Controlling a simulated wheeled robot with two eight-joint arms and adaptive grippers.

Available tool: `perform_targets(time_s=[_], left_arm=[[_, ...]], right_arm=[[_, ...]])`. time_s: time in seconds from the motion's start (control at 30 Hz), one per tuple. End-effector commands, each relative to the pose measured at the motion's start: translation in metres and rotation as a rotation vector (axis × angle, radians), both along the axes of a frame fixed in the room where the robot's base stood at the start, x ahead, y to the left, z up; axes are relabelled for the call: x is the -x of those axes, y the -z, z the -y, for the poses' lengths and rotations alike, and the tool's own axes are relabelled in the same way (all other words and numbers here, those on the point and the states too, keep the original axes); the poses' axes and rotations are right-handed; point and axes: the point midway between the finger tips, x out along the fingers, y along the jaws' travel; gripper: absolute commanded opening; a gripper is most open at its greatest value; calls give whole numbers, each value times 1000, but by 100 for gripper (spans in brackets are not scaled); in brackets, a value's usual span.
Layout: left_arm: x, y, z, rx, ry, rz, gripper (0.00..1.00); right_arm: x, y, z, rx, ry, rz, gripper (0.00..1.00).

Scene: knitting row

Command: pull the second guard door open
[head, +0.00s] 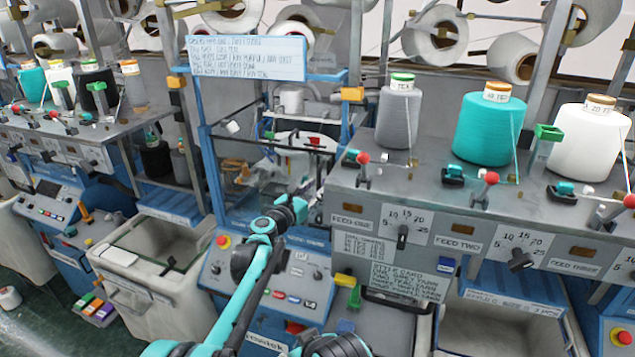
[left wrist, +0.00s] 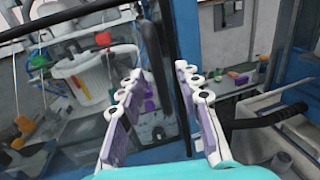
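The guard door with its blue frame (head: 209,172) stands at the middle machine in the head view. It looks shut, though my arm covers part of its lower right. My left gripper (head: 303,200) is in front of the door's lower right part. In the left wrist view my left gripper (left wrist: 159,73) has its purple-padded fingers spread apart. A dark upright bar (left wrist: 157,60), which looks like the door handle, runs between or just beyond the fingers. I cannot tell if they touch it. No right gripper can be made out.
A control panel (head: 290,272) with coloured buttons lies below the door. A grey shelf (head: 450,190) with yarn cones, including a teal cone (head: 488,130), stands close on the right. A pale bin (head: 150,262) stands at the left. A sign (head: 247,57) hangs above the door.

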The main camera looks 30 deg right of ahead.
Motion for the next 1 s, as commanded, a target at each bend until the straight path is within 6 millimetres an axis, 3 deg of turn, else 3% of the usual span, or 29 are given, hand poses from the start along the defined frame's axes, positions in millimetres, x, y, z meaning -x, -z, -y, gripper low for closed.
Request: perform_targets(time_s=[0.2,0.57,0.7,1.0], left_arm=[[-11,-1,20,-1,0,2,34],[-14,0,24,-1,0,2,34],[-14,0,24,-2,0,1,0],[-14,-1,23,-1,0,3,0]], right_arm=[[0,-4,0,0,0,0,40],[0,-5,0,0,0,0,40],[0,-5,0,0,0,0,40],[0,-5,0,0,0,0,40]])
